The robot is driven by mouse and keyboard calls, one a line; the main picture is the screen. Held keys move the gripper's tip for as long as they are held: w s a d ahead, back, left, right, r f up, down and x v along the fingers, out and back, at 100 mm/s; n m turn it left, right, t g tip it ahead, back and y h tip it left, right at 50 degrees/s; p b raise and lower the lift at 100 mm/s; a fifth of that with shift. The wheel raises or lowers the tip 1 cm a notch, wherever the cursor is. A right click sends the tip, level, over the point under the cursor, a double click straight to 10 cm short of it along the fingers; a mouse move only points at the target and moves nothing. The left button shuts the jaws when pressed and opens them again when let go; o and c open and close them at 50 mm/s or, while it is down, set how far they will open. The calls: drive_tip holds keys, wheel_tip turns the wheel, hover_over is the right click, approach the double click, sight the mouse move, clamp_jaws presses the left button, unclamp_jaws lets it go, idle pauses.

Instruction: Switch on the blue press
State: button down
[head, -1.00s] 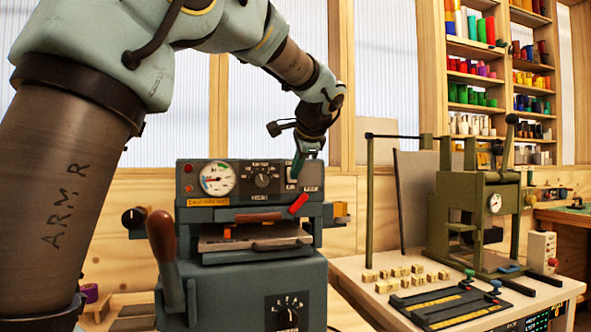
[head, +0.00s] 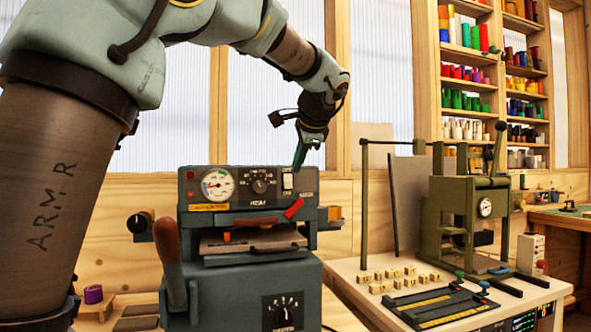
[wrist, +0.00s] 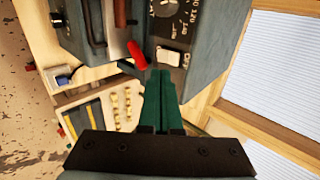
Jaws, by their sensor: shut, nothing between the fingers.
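The blue press (head: 265,281) is a blue-grey machine at the centre of the head view. Its upper panel carries a round gauge (head: 217,185), a black dial (head: 260,186) and a white switch (head: 288,182) at the right end. The white switch also shows in the wrist view (wrist: 167,57), just beyond the fingertips. I cannot tell which way the switch is set. My gripper (head: 298,168) is shut and empty, its green fingers pointing down by the panel's upper right edge. The fingers (wrist: 161,73) show closed together in the wrist view; contact with the switch is not clear.
A red lever (head: 293,209) sits just below the switch. A brown-handled lever (head: 167,250) stands at the press's left front. To the right, a table holds a green press (head: 465,215), small wooden blocks and a black tray. Shelves stand behind.

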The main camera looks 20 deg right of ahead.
drive_tip(key=v, duration=0.7)
drive_tip(key=shift+r+b, duration=0.3)
drive_tip(key=shift+b, duration=0.05)
drive_tip(key=shift+s+p, duration=0.15)
drive_tip(key=shift+p, duration=0.85)
drive_tip(key=shift+a+f+g+p, duration=0.1)
drive_tip(key=shift+f+g+p, duration=0.25)
drive_tip(key=shift+p, duration=0.35)
drive_tip(key=shift+f, duration=0.1)
drive_tip(key=p, duration=0.2)
approach(289, 187)
wheel_tip(289, 187, down, 3)
drive_tip(key=w, duration=0.1)
drive_tip(key=w+f+p, duration=0.1)
drive_tip(key=w, duration=0.2)
drive_tip(key=shift+w+f+p, duration=0.2)
drive_tip(key=shift+f+p, duration=0.1)
drive_tip(key=shift+p, duration=0.1)
